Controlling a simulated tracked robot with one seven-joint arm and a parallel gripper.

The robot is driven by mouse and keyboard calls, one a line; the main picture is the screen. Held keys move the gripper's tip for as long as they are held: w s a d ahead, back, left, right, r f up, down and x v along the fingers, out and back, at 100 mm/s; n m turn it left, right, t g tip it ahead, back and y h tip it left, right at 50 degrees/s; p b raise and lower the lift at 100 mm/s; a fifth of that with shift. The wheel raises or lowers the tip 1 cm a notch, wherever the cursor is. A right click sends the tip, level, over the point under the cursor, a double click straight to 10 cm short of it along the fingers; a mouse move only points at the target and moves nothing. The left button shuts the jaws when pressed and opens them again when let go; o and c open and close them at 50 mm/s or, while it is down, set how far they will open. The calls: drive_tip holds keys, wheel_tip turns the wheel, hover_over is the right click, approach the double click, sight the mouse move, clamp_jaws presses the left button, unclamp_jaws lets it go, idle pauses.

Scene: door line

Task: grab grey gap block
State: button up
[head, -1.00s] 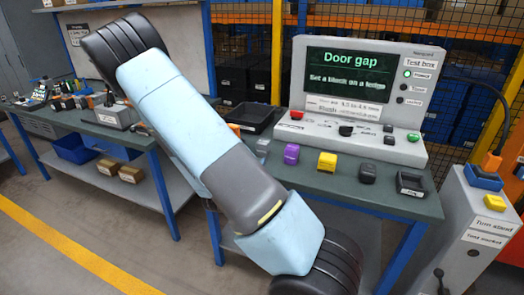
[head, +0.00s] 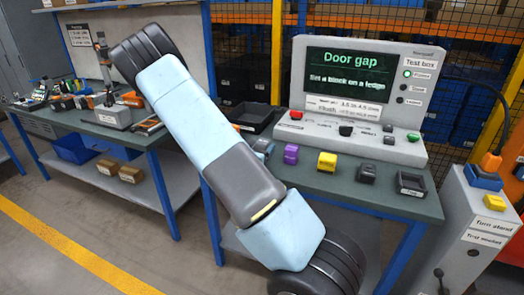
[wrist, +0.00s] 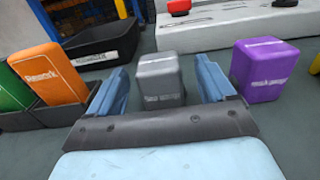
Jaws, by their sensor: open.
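The grey gap block (wrist: 160,80) stands upright on the dark green bench top in the wrist view, with a pale label band on its front. My gripper (wrist: 163,86) is open, with one blue finger on the left of the block and one on the right. Gaps show between the block and both fingers, so they look apart from it. In the head view my arm hides most of this spot, and only a small grey-blue patch shows beside it.
A purple block (wrist: 264,69) stands close outside the right finger. An orange block (wrist: 48,74) and a green block stand in dark holders at the left. A black tray (wrist: 103,45) lies behind. In the head view, a yellow block (head: 327,162) and the test box (head: 362,85) are farther right.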

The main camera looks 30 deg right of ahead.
sight(261, 145)
drive_tip(key=shift+x, duration=1.5)
drive_tip(key=shift+w, duration=0.1)
drive_tip(key=shift+c, duration=0.5)
drive_tip(key=c, duration=1.1)
drive_tip(key=shift+r, duration=0.1)
